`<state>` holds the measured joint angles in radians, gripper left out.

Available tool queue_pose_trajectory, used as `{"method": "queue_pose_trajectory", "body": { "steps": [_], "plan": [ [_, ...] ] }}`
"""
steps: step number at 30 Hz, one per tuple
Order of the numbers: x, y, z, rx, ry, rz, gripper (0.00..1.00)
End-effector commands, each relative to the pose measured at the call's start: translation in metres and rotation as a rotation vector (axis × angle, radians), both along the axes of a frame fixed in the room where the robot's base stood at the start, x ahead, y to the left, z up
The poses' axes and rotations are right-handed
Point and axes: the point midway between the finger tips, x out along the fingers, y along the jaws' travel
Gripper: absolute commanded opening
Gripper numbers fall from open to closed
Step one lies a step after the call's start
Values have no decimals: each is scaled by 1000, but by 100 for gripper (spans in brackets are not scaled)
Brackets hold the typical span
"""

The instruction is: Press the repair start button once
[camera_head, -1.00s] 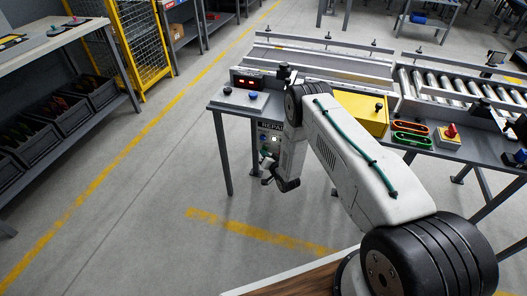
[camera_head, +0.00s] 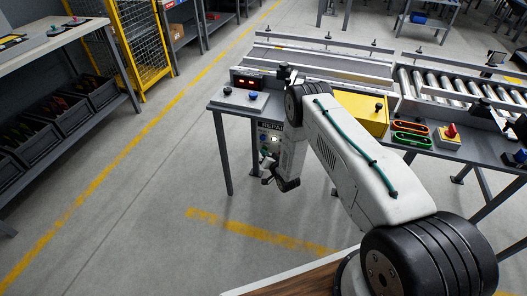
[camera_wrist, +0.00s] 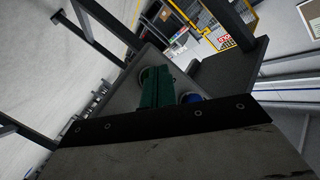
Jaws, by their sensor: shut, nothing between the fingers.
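A grey box with a partly hidden label reading "REPA..." (camera_head: 271,125) hangs under the near left end of the conveyor table. Its face carries a blue button (camera_head: 262,138) and a bright white round button or lamp (camera_head: 275,139); which one is the start button I cannot tell. My gripper (camera_head: 265,156) is at the box's left front, low on its face, partly hidden by my wrist. In the wrist view the shut green fingers (camera_wrist: 156,88) overlap a pale-ringed round part, with the blue button (camera_wrist: 190,98) just to their right. Contact cannot be made out.
Above the box, the table (camera_head: 232,101) carries a red-digit display (camera_head: 247,83), a black knob and a blue button (camera_head: 253,96). A table leg (camera_head: 222,155) stands left of the gripper. The floor in front is clear.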

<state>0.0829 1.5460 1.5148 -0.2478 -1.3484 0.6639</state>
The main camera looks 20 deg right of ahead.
Motion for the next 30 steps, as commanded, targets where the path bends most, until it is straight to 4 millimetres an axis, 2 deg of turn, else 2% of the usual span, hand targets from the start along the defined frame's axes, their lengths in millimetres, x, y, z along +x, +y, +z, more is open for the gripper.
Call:
{"method": "queue_pose_trajectory", "body": {
  "steps": [9, 21, 30],
  "plan": [
    [-15, 11, 0, -1, 1, 1, 0],
    [-18, 13, 0, 0, 1, 1, 0],
    [-41, 30, 0, 0, 2, 2, 0]
  ]
}}
